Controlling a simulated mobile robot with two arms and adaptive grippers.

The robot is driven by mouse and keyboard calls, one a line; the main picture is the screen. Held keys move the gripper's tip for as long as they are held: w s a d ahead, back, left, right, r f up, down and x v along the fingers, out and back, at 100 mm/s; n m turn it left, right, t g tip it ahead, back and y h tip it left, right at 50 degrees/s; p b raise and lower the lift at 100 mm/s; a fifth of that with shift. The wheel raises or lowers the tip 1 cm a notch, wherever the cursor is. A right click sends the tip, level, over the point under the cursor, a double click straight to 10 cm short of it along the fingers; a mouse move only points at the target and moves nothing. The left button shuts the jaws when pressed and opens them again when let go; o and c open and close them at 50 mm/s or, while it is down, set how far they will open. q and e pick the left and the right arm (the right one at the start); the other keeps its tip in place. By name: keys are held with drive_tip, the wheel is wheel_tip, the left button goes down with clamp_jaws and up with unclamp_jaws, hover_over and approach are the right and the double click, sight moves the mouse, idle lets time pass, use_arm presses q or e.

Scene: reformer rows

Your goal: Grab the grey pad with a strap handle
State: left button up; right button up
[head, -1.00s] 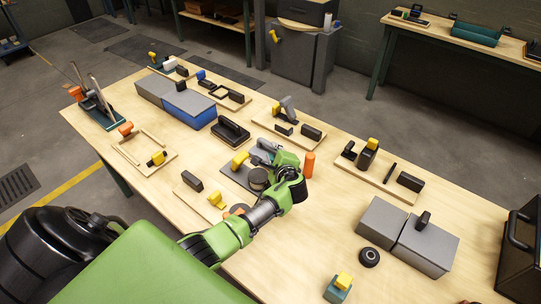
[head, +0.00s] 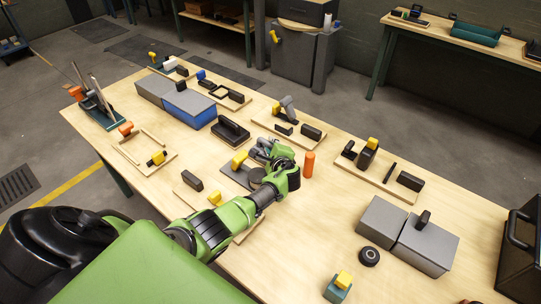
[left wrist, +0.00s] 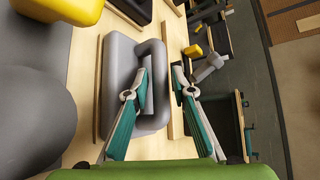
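The grey pad with its strap handle (left wrist: 122,85) fills the middle of the left wrist view. Its strap forms a loop on the right side of the pad. My left gripper (left wrist: 161,72) is open, one finger overlapping the pad and the other to the right of the strap. The strap's outer bar shows between the fingers; I cannot tell whether they touch it. In the head view my left gripper (head: 262,150) is low over the middle of the table and largely hides the pad. My right gripper is not in view.
A dark plate (head: 232,178) with a yellow block (head: 239,160) and a dark round piece lies beside my left gripper. An orange cylinder (head: 308,164) stands close on the right. A black-handled block (head: 231,130) lies behind. Bare table (head: 300,230) shows at front right.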

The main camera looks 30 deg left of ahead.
use_arm(q)
clamp_jaws()
drive_tip(key=shift+r, duration=0.1)
